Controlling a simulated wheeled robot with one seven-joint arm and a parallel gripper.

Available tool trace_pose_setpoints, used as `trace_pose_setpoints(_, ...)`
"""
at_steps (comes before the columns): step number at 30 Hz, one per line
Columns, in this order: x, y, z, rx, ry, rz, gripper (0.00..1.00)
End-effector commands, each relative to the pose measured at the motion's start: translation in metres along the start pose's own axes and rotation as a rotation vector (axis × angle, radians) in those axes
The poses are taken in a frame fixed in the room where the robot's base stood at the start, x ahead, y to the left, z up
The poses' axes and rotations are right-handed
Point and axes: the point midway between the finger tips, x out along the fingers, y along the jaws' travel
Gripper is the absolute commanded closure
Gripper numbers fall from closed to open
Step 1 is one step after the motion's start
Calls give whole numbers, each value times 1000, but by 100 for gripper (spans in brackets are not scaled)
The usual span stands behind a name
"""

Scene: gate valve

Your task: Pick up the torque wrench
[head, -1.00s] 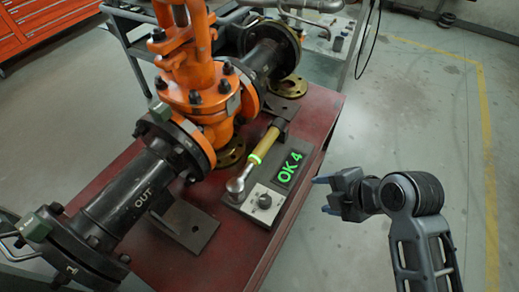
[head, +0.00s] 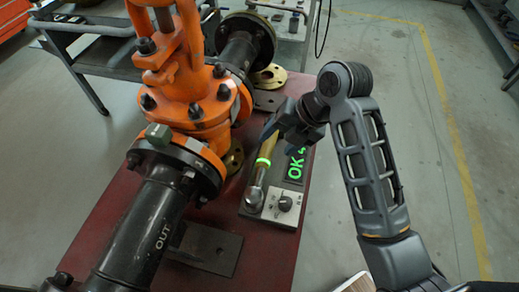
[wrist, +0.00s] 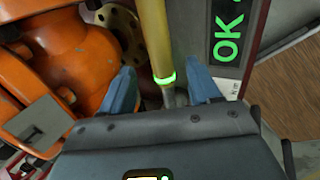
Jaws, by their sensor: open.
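The torque wrench (head: 266,160) has a yellow handle, a glowing green ring and a silver head. It lies along a dark tester plate on the red bench, left of the green OK display (head: 295,167). My gripper (head: 270,132) is open above the handle, and its arm hides part of the handle in the head view. In the wrist view, the blue fingertips of my gripper (wrist: 162,88) stand on either side of the wrench (wrist: 155,40), near its green ring. The fingers look apart from the wrench. The wrench head is mostly hidden there by my gripper body.
The orange gate valve (head: 190,100) with its black OUT pipe (head: 155,225) stands close to the left of the wrench. A brass flange (head: 233,157) lies beside it. A white box with a knob (head: 284,205) is near the wrench head. Floor to the right is clear.

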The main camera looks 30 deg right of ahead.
Motion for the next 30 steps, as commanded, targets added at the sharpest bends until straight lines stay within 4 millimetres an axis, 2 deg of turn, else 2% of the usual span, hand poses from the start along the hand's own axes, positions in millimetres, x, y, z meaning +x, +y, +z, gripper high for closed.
trace_pose_setpoints(14, 59, -1, 0, 1, 2, -1, 38)
trace_pose_setpoints(23, 65, -1, 0, 0, -1, 0, 38)
trace_pose_setpoints(30, 65, -1, 0, 1, -1, 0, 58)
